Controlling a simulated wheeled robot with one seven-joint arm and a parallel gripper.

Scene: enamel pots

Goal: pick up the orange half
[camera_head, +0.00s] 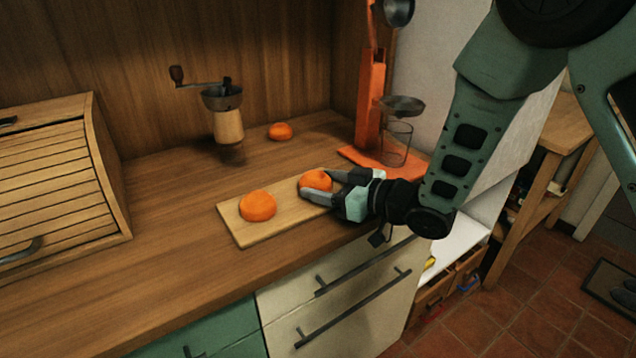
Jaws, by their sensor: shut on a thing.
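An orange piece (315,179) sits at the right end of a light wooden cutting board (282,220) on the counter. My gripper (316,187) reaches in from the right, low over the board, and is shut on this orange piece with a finger on either side. A second orange piece (257,206) lies apart on the board's left part. A third orange piece (280,131) lies on the counter farther back. The cut faces do not show, so I cannot tell which are halves. I see no clear gap between the held piece and the board.
A wooden bread box (60,180) stands at the left. A coffee grinder (228,115) stands behind the board. An orange juicer press (370,105) with a glass (396,143) under it is behind my gripper. The counter left of the board is clear.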

